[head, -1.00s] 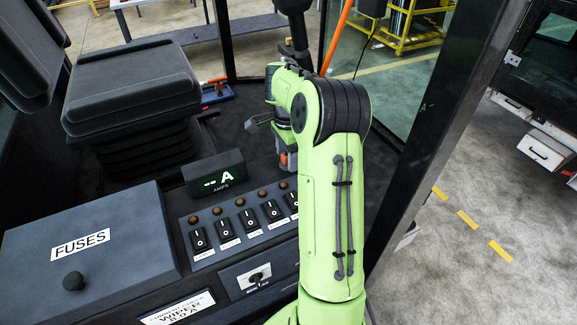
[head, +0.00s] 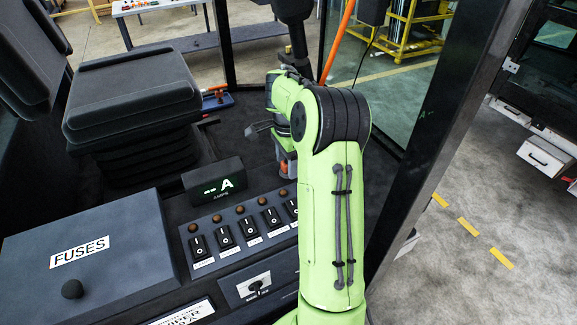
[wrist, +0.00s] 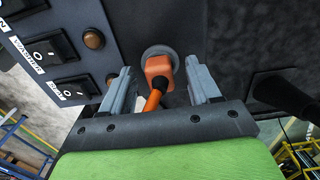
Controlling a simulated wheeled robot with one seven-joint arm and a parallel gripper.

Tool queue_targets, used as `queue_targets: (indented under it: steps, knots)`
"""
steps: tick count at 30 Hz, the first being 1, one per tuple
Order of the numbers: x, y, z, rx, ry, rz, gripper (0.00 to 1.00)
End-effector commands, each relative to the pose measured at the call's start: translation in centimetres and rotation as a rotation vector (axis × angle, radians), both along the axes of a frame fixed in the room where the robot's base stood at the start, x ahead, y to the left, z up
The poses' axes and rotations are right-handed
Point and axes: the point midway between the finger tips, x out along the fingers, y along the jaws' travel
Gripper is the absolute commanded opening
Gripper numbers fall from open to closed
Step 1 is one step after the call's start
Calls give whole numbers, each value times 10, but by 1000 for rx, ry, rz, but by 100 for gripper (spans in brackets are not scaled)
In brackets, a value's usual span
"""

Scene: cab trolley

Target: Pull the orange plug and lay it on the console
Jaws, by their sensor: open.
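The orange plug (wrist: 158,68) sits in a round grey socket (wrist: 158,52) on the dark console face in the wrist view, with an orange cable running from it toward my gripper. My gripper (wrist: 165,84) is open, with one grey finger on each side of the plug and a visible gap on both sides. In the head view my green arm hides the plug and most of the gripper. The console (head: 228,285) shows left of my arm in the head view.
Rocker switches (head: 247,223) with brown lamps line the console, close to the gripper in the wrist view (wrist: 46,50). A FUSES box (head: 130,240), an amps display (head: 213,182) and a seat (head: 130,90) stand left. A cab post (head: 450,130) stands right of my arm.

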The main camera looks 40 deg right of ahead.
Motion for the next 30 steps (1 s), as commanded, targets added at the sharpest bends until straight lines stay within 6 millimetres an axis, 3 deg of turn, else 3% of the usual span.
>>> queue_targets:
  steps: [8,19,30]
  knots:
    - [0,0,0,0,0,-1,59]
    - [0,0,0,0,0,0,2]
    - [0,0,7,0,-1,0,0]
